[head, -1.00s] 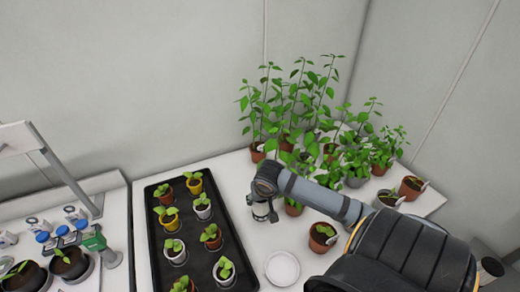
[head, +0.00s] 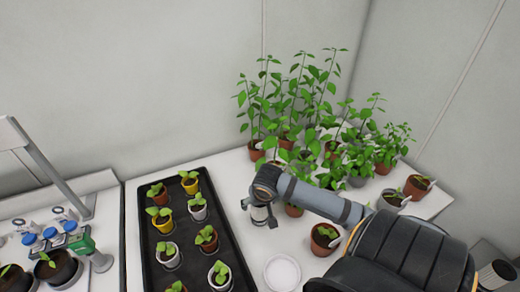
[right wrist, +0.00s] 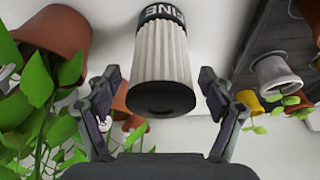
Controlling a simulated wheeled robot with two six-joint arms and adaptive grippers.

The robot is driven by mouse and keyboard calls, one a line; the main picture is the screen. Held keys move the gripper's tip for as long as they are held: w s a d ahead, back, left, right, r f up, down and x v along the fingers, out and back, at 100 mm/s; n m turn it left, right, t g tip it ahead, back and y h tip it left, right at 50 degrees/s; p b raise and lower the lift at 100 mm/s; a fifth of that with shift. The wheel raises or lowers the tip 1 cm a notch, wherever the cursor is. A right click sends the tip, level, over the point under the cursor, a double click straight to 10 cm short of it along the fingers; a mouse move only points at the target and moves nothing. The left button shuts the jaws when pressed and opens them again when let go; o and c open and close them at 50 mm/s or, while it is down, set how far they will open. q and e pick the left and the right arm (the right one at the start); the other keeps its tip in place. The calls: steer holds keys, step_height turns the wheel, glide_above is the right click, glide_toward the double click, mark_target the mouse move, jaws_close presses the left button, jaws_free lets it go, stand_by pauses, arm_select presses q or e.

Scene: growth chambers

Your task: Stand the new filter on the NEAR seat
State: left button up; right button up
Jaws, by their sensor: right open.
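A pale pleated filter (right wrist: 162,60) with a black end cap and a dark lettered band shows in the right wrist view. My right gripper (right wrist: 163,95) is open, with one finger on each side of the filter and visible gaps between. In the head view my right gripper (head: 261,217) points down over the white table, between the black tray and the tall plants. A pale piece of the filter (head: 260,213) shows between its fingers there. A ribbed pale cylinder with a dark end (head: 497,275) is cut off at the lower right edge. I cannot identify the near seat. My left gripper is out of view.
A black tray (head: 190,249) of potted seedlings lies left of the gripper. Tall potted plants (head: 300,100) stand behind it. A white saucer (head: 282,272) and a brown pot (head: 324,238) are in front. Blue-capped items (head: 40,236) stand at far left.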

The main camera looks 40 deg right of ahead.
steer(key=p+v, duration=0.7)
steer(key=v, duration=0.4)
steer(key=shift+r, duration=0.4)
steer(key=shift+o, duration=0.2)
steer(key=shift+s+r+p, duration=0.2)
steer(key=shift+r+p, duration=0.05)
steer(key=shift+p, duration=0.05)
